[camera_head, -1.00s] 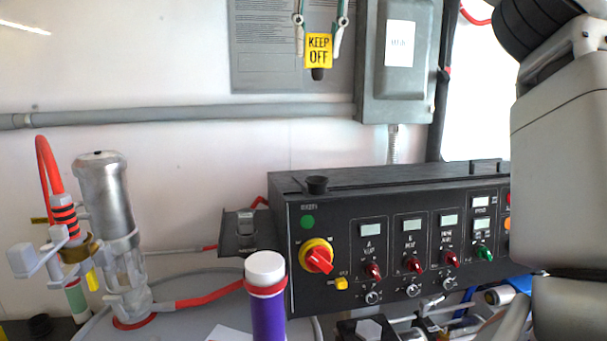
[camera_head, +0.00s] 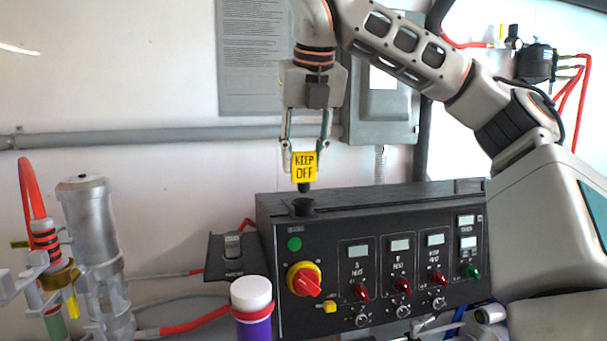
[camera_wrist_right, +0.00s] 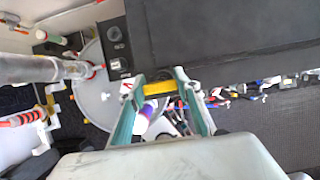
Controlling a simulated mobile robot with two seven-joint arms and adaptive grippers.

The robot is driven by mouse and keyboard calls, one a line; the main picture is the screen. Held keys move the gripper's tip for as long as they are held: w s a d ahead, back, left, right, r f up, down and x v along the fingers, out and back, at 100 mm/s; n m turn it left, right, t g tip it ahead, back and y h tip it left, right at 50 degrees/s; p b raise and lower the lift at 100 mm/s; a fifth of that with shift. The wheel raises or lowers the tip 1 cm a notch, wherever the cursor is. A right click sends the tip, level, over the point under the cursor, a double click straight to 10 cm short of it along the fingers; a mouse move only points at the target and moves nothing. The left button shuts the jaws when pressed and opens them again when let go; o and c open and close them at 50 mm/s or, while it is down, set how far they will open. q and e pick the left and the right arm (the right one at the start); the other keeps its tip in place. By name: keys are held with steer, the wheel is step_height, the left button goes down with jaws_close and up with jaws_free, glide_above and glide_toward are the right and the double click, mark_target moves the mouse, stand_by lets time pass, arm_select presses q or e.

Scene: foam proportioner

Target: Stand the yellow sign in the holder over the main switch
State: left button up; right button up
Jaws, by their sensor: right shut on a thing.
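The yellow KEEP OFF sign (camera_head: 304,167) is upright in my right gripper (camera_head: 305,146), which is shut on it. A short dark peg points down below the sign. The black holder cup (camera_head: 303,206) stands on top of the black control box, above the red-and-yellow main switch (camera_head: 305,280). In the head view the peg's lower end shows just above the cup; I cannot tell whether it touches. The right wrist view shows the sign's yellow top edge (camera_wrist_right: 158,88) between the fingers. My left gripper is not in view.
The black control box (camera_head: 385,262) carries several displays and knobs. A metal cylinder (camera_head: 92,235) with red hoses stands at the left. A purple bottle with a white cap (camera_head: 251,292) stands in front. A grey conduit (camera_head: 150,135) crosses the wall behind.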

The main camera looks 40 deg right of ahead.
mark_target(304, 163)
step_height(304, 163, down, 3)
steer(key=shift+d+f, duration=0.1)
steer(key=shift+f, duration=0.1)
steer(key=o, duration=1)
steer(key=shift+r, duration=0.1)
steer(key=v, duration=1.2)
